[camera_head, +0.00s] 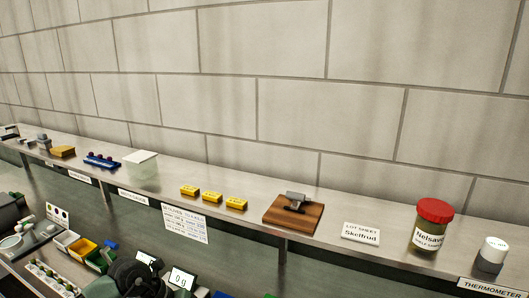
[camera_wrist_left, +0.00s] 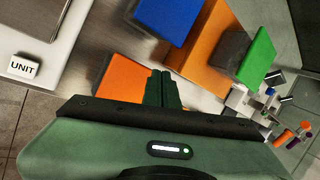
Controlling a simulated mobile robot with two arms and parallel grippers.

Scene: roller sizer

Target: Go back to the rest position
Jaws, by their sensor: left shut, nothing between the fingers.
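My left gripper (camera_wrist_left: 163,88) shows in the left wrist view with its two dark fingers together and nothing between them. An orange block-like surface (camera_wrist_left: 122,84) lies just left of the fingertips, partly hidden by the gripper body. I cannot tell whether the fingers touch it. In the head view I cannot clearly make out the left gripper. The right gripper shows in neither view.
In the wrist view, blue (camera_wrist_left: 172,18), orange (camera_wrist_left: 212,45) and green (camera_wrist_left: 257,56) panels stand beyond the fingers. In the head view, a shelf holds yellow blocks (camera_head: 236,203), a wooden board (camera_head: 293,214), a red-lidded jar (camera_head: 432,226) and a white-topped container (camera_head: 491,254). Equipment crowds the lower left.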

